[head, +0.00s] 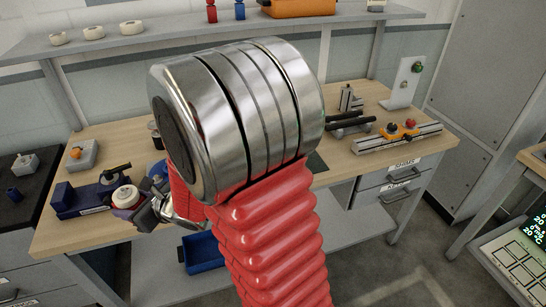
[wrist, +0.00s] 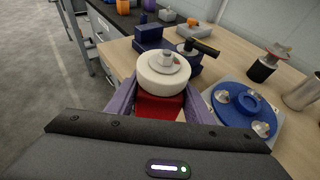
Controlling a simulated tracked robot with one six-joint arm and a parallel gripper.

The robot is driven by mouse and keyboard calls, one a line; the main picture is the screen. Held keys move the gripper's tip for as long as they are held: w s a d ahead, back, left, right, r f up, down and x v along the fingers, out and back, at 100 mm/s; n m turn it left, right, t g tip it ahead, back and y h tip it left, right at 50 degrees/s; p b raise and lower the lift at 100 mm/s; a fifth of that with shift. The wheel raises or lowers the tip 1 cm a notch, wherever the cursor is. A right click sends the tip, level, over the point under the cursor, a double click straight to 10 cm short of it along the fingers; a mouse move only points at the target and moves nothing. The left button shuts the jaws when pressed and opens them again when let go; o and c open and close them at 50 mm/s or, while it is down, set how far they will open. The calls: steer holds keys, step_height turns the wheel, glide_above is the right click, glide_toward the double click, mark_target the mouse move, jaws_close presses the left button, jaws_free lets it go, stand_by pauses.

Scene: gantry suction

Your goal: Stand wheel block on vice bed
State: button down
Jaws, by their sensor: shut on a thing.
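The wheel block shows in the wrist view as a white wheel (wrist: 161,72) with a metal hub on a red block (wrist: 160,107). My gripper (wrist: 150,103) is shut on the red block, a purple finger on each side. In the head view the white wheel (head: 125,197) is at the bench's left front, and my gripper (head: 138,208) is partly hidden by my arm. The navy vice (head: 78,200) with a dark handle stands just left of it. In the wrist view the vice (wrist: 148,36) is right beyond the wheel, which hides part of its bed. I cannot tell whether they touch.
A grey plate with a blue disc and metal clamps (wrist: 243,108) lies close right of my gripper in the wrist view. A grey block with an orange knob (head: 82,154) stands behind the vice. A rail with an orange clamp (head: 398,136) is far right.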

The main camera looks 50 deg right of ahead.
steer(key=shift+w+r, duration=0.1)
steer(key=shift+w, duration=0.1)
steer(key=shift+w+d, duration=0.15)
steer(key=shift+d, duration=0.3)
steer(key=s+d+r+m+h, duration=0.15)
steer(key=d+m+h, duration=0.25)
steer(key=d, duration=1.4)
steer(key=s+d+r+m+h, duration=0.1)
steer(key=s+d+m+h, duration=0.25)
steer(key=d, duration=1.45)
steer(key=s+d+m+h, duration=0.1)
steer(key=s+d, duration=0.3)
steer(key=d, duration=0.2)
steer(key=s+d+r+m+g+h, duration=0.1)
steer(key=s+d+h, duration=0.1)
steer(key=d, duration=0.5)
steer(key=shift+s+d+r, duration=0.2)
steer(key=shift+s+r, duration=0.05)
steer(key=shift+s, duration=0.65)
steer(key=shift+f, duration=3.15)
